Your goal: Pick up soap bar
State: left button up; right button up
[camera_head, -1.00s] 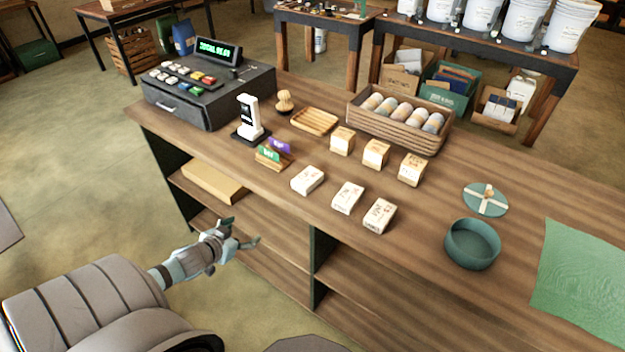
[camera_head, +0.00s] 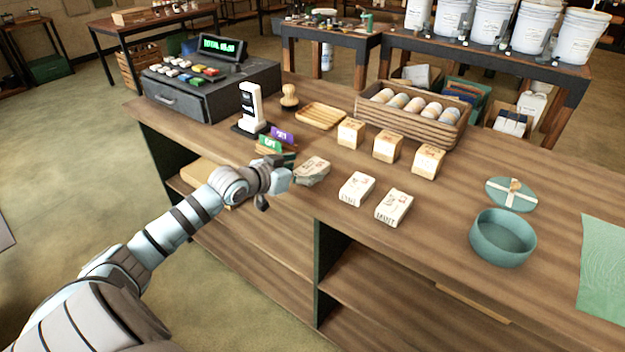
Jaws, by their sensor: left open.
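Three white wrapped bars with printed labels lie in a row near the counter's front edge: the left bar (camera_head: 314,166), the middle bar (camera_head: 356,189) and the right bar (camera_head: 394,207). My left gripper (camera_head: 296,179) is open at the left bar, reaching in from the front left. Its near parts cover some of that bar's left side and lower edge. I cannot tell whether the fingers touch it. The middle and right bars are clear of the gripper. My right gripper is not in view.
Small green and purple signs (camera_head: 272,143) stand just behind my left gripper. Three tan boxes (camera_head: 388,147) stand behind the bars. A wooden crate of rolls (camera_head: 410,130), a soap tray (camera_head: 320,116) and a cash register (camera_head: 205,85) are farther back. A round green box (camera_head: 502,240) stands right.

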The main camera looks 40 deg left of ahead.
aim_at(311, 167)
pick_arm(q)
jog(key=x, duration=0.3)
jog(key=shift+w+a+f+b, duration=0.1)
jog(key=shift+w+f+b, duration=0.2)
jog(key=shift+f, duration=0.05)
jog(key=shift+s+r, duration=0.1)
jog(key=shift+s, duration=0.05)
jog(key=c, duration=1.3)
jog(key=shift+r, duration=0.1)
jog(key=shift+c, duration=0.2)
